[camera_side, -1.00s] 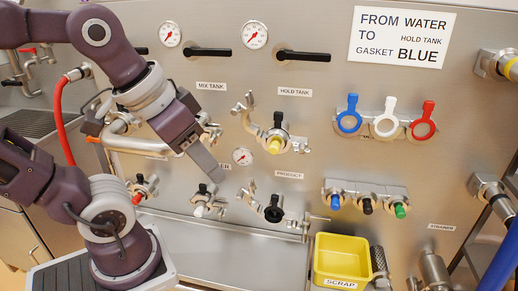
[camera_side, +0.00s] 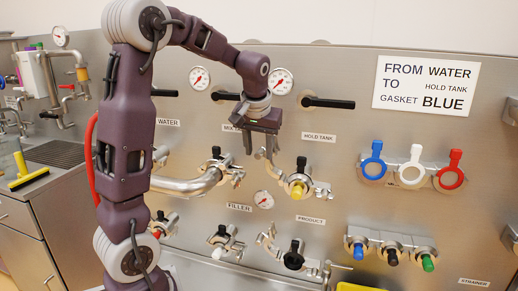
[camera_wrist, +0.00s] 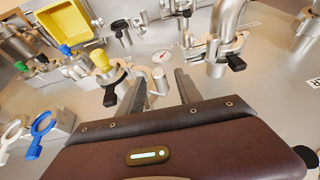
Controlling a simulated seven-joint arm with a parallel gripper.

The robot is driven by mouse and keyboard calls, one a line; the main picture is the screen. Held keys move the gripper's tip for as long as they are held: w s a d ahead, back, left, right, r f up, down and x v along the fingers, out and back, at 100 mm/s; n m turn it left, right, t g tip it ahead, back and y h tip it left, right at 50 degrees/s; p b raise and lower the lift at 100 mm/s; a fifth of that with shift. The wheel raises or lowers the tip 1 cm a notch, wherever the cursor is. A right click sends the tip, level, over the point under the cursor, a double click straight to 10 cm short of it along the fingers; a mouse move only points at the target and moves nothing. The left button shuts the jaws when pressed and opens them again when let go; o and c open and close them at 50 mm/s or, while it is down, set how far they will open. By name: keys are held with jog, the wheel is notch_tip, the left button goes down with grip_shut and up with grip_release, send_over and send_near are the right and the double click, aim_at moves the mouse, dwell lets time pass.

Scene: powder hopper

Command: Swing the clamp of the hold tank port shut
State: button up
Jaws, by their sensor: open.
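The hold tank port (camera_side: 298,186) is on the steel panel below its HOLD TANK label, with a yellow cap (camera_side: 298,192) and a black knob. Its clamp (camera_side: 268,165) stands open, with one arm swung out to the upper left. The yellow cap also shows in the wrist view (camera_wrist: 101,61). My gripper (camera_side: 260,147) points down at the open clamp arm, its fingers apart. In the wrist view the fingers (camera_wrist: 159,82) stand on either side of a metal piece, seemingly the clamp arm; contact cannot be told.
A bent steel pipe (camera_side: 190,186) joins the port left of the hold tank port. A black valve handle (camera_side: 328,103) sits above. Blue, white and red gasket rings (camera_side: 416,167) hang to the right. The product port (camera_side: 294,256) lies below.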

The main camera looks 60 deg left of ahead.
grip_shut()
jog(key=shift+w+d+f+m+g+y, duration=0.95)
jog(key=shift+w+d+g+y, duration=0.7)
jog(key=shift+w+d+y, duration=0.55)
jog(key=shift+w+d+f+m+g+y, duration=0.7)
jog(key=shift+w+d+f+g+y, duration=0.4)
jog(key=shift+w+d+g+y, duration=1.05)
jog(key=shift+w+d+f+m+g+y, duration=1)
jog(key=shift+w+d+y, duration=0.65)
jog(key=shift+y, duration=1.1)
jog(key=shift+f, duration=0.1)
